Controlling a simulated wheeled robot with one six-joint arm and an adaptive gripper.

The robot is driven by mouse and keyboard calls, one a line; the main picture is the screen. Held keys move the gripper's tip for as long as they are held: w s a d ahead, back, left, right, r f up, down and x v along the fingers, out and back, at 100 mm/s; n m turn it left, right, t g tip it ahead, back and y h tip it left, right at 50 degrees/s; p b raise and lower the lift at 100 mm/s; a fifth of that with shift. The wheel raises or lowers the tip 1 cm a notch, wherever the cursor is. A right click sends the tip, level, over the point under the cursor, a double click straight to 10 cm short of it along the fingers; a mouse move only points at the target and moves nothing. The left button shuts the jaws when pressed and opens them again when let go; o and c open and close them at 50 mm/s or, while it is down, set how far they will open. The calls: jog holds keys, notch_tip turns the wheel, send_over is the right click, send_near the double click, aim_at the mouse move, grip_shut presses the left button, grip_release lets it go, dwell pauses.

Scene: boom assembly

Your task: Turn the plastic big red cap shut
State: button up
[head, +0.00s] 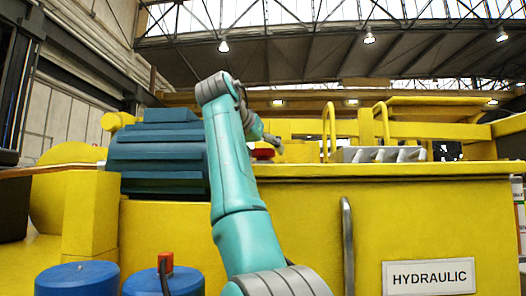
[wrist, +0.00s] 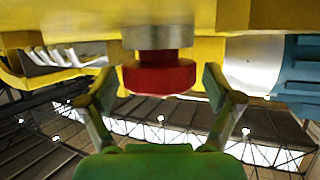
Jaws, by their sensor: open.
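The big red cap (wrist: 158,78) is in the middle of the wrist view, which looks upside down. It sits on a grey metal neck (wrist: 158,37) fixed to the yellow machine. My gripper (wrist: 157,86) is open, with one finger on each side of the cap and a visible gap to it on both sides. In the head view the cap (head: 262,153) shows small and red at the machine's top edge, just right of my teal arm. My gripper (head: 272,141) is small there and partly hidden by the arm.
A blue ribbed motor (head: 158,155) stands left of my arm. Yellow handrails (head: 330,130) and a grey lever block (head: 375,154) are to the right on the yellow machine (head: 400,215). A HYDRAULIC sign (head: 428,276) is on its front. Two blue drums (head: 78,279) stand at lower left.

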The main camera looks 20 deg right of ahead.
jog(key=v, duration=1.2)
jog(key=d+n+y, duration=0.1)
jog(key=w+d+n+t+y, duration=0.1)
jog(key=d, duration=0.1)
jog(key=d+f+n+y, duration=0.1)
jog(key=d+y, duration=0.1)
jog(key=shift+w+t, duration=0.35)
jog(key=shift+t, duration=0.05)
jog(key=d+n+y, duration=0.1)
jog(key=s+d+n+t+y, duration=0.1)
jog(key=n+y, duration=0.1)
jog(key=s+n+y, duration=0.1)
jog(key=n, duration=0.1)
jog(key=shift+s+d+r+y, duration=0.15)
jog(key=shift+d+r+y, duration=0.05)
jog(key=shift+d+y, duration=0.2)
jog(key=shift+s+n+y, duration=0.4)
jog(key=shift+y, duration=0.1)
jog(key=x, duration=1)
jog(key=shift+w+r, duration=0.1)
jog(key=shift+w, duration=0.3)
